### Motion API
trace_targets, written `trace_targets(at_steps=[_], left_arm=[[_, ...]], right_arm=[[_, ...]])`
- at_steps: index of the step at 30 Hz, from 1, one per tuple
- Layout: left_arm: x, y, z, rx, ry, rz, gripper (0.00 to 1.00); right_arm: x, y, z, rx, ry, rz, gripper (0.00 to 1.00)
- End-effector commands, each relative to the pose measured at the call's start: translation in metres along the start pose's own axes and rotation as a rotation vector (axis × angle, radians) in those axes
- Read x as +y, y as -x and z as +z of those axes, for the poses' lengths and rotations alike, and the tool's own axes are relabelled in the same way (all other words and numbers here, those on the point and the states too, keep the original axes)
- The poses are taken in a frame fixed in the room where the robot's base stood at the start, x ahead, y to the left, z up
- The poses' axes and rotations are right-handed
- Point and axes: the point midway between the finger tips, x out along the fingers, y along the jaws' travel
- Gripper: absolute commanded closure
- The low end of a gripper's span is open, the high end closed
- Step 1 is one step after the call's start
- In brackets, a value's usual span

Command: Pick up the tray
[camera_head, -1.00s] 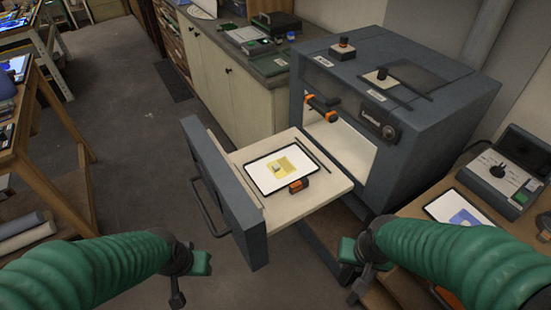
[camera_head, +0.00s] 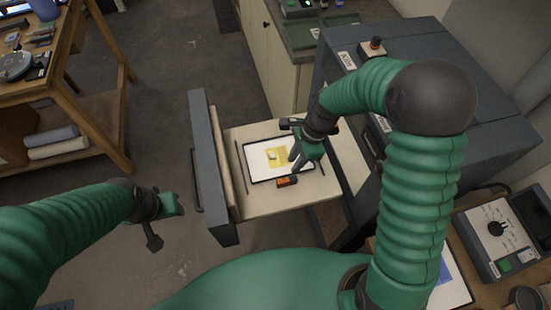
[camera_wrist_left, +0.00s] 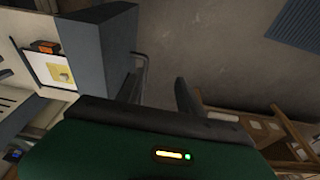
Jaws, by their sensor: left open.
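The tray (camera_head: 262,172) is a flat white panel with a dark rim, carrying a yellow patch with a small pale piece. It lies in the pulled-out kiln drawer (camera_head: 270,208). An orange-and-black block (camera_head: 287,181) sits at its near edge. The tray (camera_wrist_left: 38,68) also shows in the left wrist view. My right gripper (camera_head: 298,158) is over the tray's right side and hides part of it; I cannot tell whether it touches. My left gripper (camera_head: 168,222) is open and empty, left of the drawer front; its fingers (camera_wrist_left: 158,95) show in the wrist view.
The grey kiln (camera_head: 340,62) stands behind the drawer on the right. The drawer's raised front panel (camera_head: 212,165) and handle (camera_head: 195,190) lie between my left gripper and the tray. A wooden bench (camera_head: 85,95) is at far left. Open floor (camera_head: 150,110) lies between.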

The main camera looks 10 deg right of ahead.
Motion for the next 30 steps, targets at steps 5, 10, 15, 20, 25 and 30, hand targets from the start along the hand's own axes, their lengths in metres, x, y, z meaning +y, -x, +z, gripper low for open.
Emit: trace_targets(at_steps=[5, 10, 15, 20, 25, 30], left_arm=[[0.000, 0.004, -0.001, 0.000, 0.000, 0.000, 0.56], [0.000, 0.006, -0.002, 0.000, -0.001, 0.000, 0.56], [0.000, 0.018, -0.005, 0.001, -0.001, 0.000, 0.56], [0.000, 0.018, -0.005, 0.001, -0.001, 0.000, 0.56], [0.000, 0.018, -0.004, 0.000, 0.000, 0.000, 0.56], [0.000, 0.018, -0.004, 0.000, 0.000, 0.000, 0.56]], right_arm=[[-0.002, -0.043, -0.008, -0.006, -0.004, 0.005, 0.76], [-0.001, -0.060, -0.008, -0.007, -0.002, 0.003, 0.76], [0.003, -0.089, -0.001, -0.005, -0.001, 0.005, 0.76], [0.001, -0.109, 0.001, 0.000, 0.001, 0.000, 0.76], [0.000, -0.110, -0.002, -0.002, 0.000, 0.000, 0.76], [0.000, -0.109, -0.004, -0.003, -0.001, -0.001, 0.96]])
